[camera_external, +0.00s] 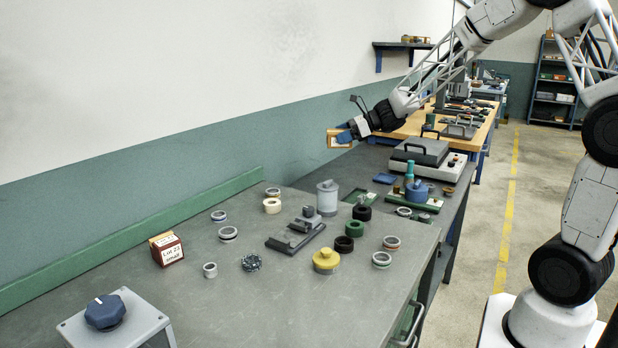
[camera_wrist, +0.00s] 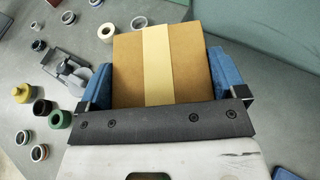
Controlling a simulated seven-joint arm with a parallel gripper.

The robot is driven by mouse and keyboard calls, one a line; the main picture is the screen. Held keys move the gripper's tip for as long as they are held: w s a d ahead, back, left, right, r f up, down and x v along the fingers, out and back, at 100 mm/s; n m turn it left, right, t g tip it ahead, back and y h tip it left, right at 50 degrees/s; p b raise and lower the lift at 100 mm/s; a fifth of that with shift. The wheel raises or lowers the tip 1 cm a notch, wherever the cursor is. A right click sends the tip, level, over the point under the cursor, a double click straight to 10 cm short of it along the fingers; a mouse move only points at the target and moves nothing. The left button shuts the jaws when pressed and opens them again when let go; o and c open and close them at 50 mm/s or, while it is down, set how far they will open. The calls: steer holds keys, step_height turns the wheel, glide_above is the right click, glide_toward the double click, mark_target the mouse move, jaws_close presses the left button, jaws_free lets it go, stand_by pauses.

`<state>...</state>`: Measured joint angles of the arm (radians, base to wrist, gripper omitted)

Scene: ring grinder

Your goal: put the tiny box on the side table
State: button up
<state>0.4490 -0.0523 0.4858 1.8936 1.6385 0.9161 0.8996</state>
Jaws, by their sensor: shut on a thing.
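A small cardboard box (camera_external: 336,139) with a pale tape strip is held in my gripper (camera_external: 345,137); I take it to be the tiny box. In the wrist view the box (camera_wrist: 162,66) sits between the blue fingers of my gripper (camera_wrist: 160,80), which are shut on its two sides. It is in the air near the wall, above the far end of the grey workbench (camera_external: 240,300). A darker bench (camera_external: 452,212) adjoins its far end, and a wooden-topped table (camera_external: 412,124) stands farther back. I cannot tell which is the side table.
Several rings, a green ring (camera_external: 354,228), a yellow knobbed part (camera_external: 326,260) and a grey fixture (camera_external: 296,236) stand on the workbench. A red-brown labelled box (camera_external: 168,250) is at left. A lidded machine (camera_external: 428,158) and blue tray (camera_external: 384,179) occupy the darker bench.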

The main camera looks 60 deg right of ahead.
steer(key=s+d+m+t+h, duration=0.1)
steer(key=s+d+m+h, duration=0.15)
steer(key=d, duration=1.55)
steer(key=f, duration=1.9)
steer(key=shift+s+a+f, duration=0.1)
steer(key=shift+s+a, duration=0.05)
steer(key=shift+a, duration=0.1)
steer(key=shift+n+y, duration=0.25)
glide_above(342, 179)
steer(key=shift+s+a+f, duration=0.1)
steer(key=shift+f, duration=0.65)
steer(key=shift+f, duration=1.75)
steer(key=shift+f, duration=0.1)
